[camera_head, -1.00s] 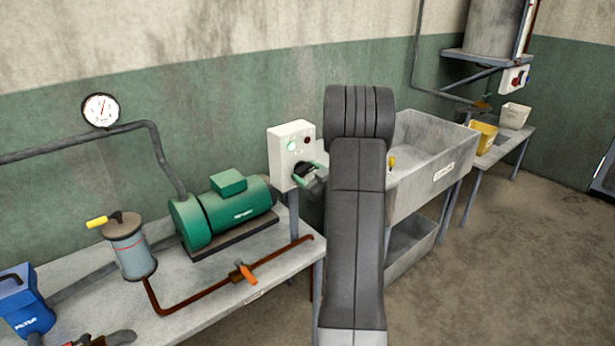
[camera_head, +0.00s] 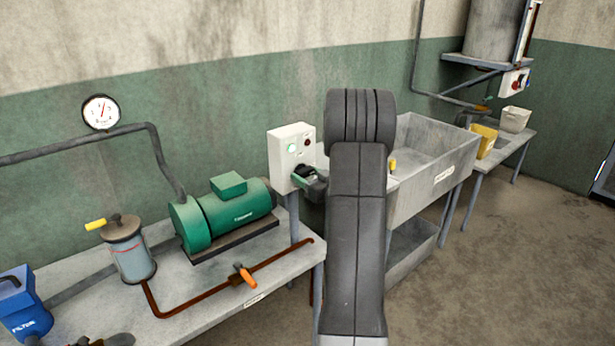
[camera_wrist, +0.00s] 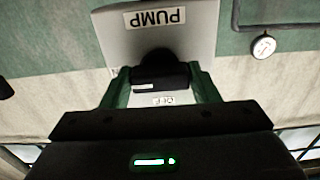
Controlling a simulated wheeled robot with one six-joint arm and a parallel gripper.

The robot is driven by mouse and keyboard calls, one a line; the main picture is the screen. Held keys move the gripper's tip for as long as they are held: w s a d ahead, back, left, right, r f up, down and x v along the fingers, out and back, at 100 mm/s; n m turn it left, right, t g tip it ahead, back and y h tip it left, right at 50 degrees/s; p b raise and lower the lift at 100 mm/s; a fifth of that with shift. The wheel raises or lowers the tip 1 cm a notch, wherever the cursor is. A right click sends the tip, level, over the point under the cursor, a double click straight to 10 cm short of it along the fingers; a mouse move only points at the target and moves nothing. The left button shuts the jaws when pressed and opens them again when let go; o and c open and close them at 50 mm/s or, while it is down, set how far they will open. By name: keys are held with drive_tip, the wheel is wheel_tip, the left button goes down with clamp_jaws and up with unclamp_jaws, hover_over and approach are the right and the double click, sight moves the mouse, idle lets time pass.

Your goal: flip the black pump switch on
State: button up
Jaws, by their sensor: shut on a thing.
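The black pump switch (camera_head: 301,170) is on the front of a white control box (camera_head: 284,150) behind the green pump motor (camera_head: 240,212). My gripper (camera_head: 305,181), with green fingers, reaches it from the right and is shut on it. In the wrist view the box appears upside down with its PUMP label (camera_wrist: 155,17). The dark switch handle (camera_wrist: 160,78) lies between the two green fingers of my gripper (camera_wrist: 162,88).
A pressure gauge (camera_head: 101,112) and pipe are on the wall at left. A bench (camera_head: 200,300) holds a clear canister (camera_head: 128,250), an orange-handled valve (camera_head: 244,275) and a blue filter (camera_head: 22,303). A grey sink (camera_head: 440,170) stands right of my arm.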

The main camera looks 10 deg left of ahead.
drive_tip(key=o, duration=1)
drive_tip(key=b+v, duration=0.2)
drive_tip(key=v, duration=1.1)
drive_tip(key=shift+s+d+b, duration=0.25)
drive_tip(key=shift+d+b, duration=0.05)
drive_tip(key=shift+b, duration=0.1)
drive_tip(key=p+x, duration=0.3)
drive_tip(key=x, duration=1.1)
drive_tip(key=shift+d, duration=0.1)
drive_tip(key=shift+s, duration=0.1)
